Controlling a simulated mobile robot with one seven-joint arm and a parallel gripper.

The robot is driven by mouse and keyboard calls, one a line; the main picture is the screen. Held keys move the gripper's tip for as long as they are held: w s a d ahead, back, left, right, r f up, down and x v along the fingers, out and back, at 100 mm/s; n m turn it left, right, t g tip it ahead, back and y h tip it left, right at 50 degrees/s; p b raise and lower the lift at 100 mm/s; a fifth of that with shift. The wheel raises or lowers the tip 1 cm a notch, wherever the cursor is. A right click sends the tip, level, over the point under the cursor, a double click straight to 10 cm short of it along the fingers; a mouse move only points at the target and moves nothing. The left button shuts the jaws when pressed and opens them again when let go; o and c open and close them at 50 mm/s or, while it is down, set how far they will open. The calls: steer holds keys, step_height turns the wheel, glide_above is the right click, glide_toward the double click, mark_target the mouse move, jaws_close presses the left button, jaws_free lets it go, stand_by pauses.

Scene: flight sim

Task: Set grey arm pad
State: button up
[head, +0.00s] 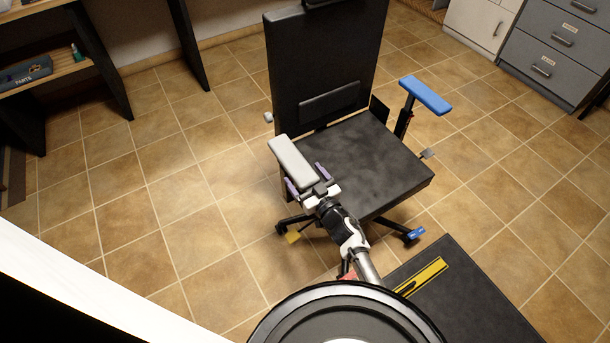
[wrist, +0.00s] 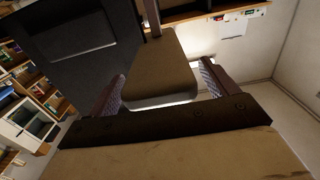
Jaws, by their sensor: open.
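The grey arm pad (head: 293,160) is at the left side of the black office chair (head: 350,155), at armrest height. My gripper (head: 307,179) is open at the pad's near end, with one purple finger on either side. In the wrist view, the pad's brownish-looking face (wrist: 160,65) lies between the two open fingers (wrist: 163,78). The left finger looks close to the pad's edge, and a gap shows by the right finger. I cannot tell whether either touches. A blue arm pad (head: 425,95) sits on the chair's right armrest post (head: 404,117).
A dark mat (head: 470,300) with a yellow strip lies at the lower right. Grey drawers (head: 555,50) stand at the upper right and a wooden shelf (head: 50,75) at the upper left. The tiled floor left of the chair is clear.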

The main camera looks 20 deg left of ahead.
steer(key=shift+w+a, duration=0.15)
steer(key=shift+a, duration=0.05)
steer(key=c, duration=1.4)
step_height(320, 180, down, 4)
steer(key=b, duration=0.3)
steer(key=shift+r, duration=0.15)
steer(key=o, duration=1.2)
steer(key=shift+c, duration=0.2)
steer(key=shift+o, duration=1.2)
steer(key=shift+r, duration=0.1)
steer(key=shift+d, duration=0.15)
